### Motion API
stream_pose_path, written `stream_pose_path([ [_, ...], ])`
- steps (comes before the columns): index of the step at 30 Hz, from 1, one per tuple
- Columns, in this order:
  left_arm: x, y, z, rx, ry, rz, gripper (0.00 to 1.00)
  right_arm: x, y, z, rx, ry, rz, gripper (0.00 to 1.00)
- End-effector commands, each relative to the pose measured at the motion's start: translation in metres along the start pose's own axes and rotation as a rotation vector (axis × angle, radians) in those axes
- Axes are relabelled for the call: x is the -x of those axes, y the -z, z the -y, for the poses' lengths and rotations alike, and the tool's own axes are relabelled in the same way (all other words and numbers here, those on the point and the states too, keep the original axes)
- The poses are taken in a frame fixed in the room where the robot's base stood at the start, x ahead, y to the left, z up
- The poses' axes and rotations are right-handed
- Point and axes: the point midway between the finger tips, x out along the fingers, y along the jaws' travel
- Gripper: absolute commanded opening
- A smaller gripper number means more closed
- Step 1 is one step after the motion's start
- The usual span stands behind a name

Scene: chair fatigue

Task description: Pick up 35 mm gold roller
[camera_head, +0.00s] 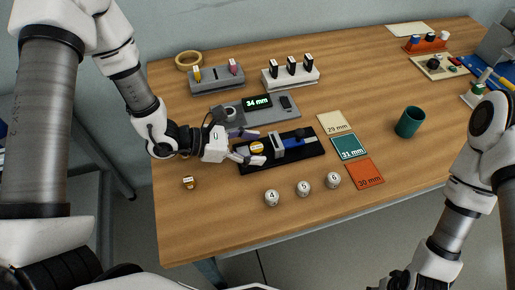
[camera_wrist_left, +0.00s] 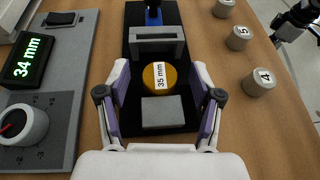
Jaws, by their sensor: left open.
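The 35 mm gold roller (camera_wrist_left: 159,76) sits in the black fixture (camera_wrist_left: 185,12), between two grey blocks, with its white label facing up in the left wrist view. It also shows in the head view (camera_head: 257,147). My left gripper (camera_wrist_left: 161,72) is open, with one finger on each side of the roller; whether the fingers touch it cannot be told. In the head view the left gripper (camera_head: 256,147) reaches the fixture from the left. My right gripper is only partly visible at the upper right of the left wrist view, and its jaws are unclear.
A grey device with a 34 mm display (camera_head: 257,103) stands behind the fixture. Several numbered silver rollers (camera_head: 303,189) stand in front. Another gold piece (camera_head: 189,183) is at the front left. Coloured cards (camera_head: 349,147) and a green cup (camera_head: 409,122) lie to the right.

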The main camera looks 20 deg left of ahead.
Motion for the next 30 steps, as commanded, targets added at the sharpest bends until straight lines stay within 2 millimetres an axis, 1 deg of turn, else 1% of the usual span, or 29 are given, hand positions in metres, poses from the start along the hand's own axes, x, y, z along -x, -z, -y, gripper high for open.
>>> stream_pose_path([
  [5,-0.001,0.0,0.0,0.001,-0.001,0.0,0.66,0.0,0.0,0.0,0.0,0.0,0.0,0.52],
  [6,-0.001,0.0,0.0,0.0,-0.001,0.0,0.59,0.0,0.0,0.0,0.0,0.0,0.0,0.52],
  [8,0.0,0.0,0.0,0.0,-0.001,0.0,0.37,0.0,0.0,0.0,0.0,0.0,0.0,0.52],
  [9,0.0,0.0,0.0,0.0,-0.001,0.0,0.23,0.0,0.0,0.0,0.0,0.0,0.0,0.52],
  [11,0.0,0.0,0.0,0.0,-0.001,0.0,0.02,0.0,0.0,0.0,0.0,0.0,0.0,0.52],
  [12,0.0,0.0,0.0,0.0,-0.001,0.0,0.0,0.0,0.0,0.0,0.0,0.0,0.0,0.52],
  [23,0.001,-0.003,-0.001,-0.001,-0.001,0.001,0.0,0.0,0.0,0.0,0.0,0.0,0.0,0.52],
  [26,0.004,-0.01,-0.001,-0.002,-0.002,0.002,0.0,-0.001,0.0,0.0,0.0,0.0,0.0,0.52],
  [30,0.013,-0.031,-0.001,-0.004,-0.003,0.004,0.0,-0.002,0.0,0.0,0.0,0.0,0.0,0.52],
])
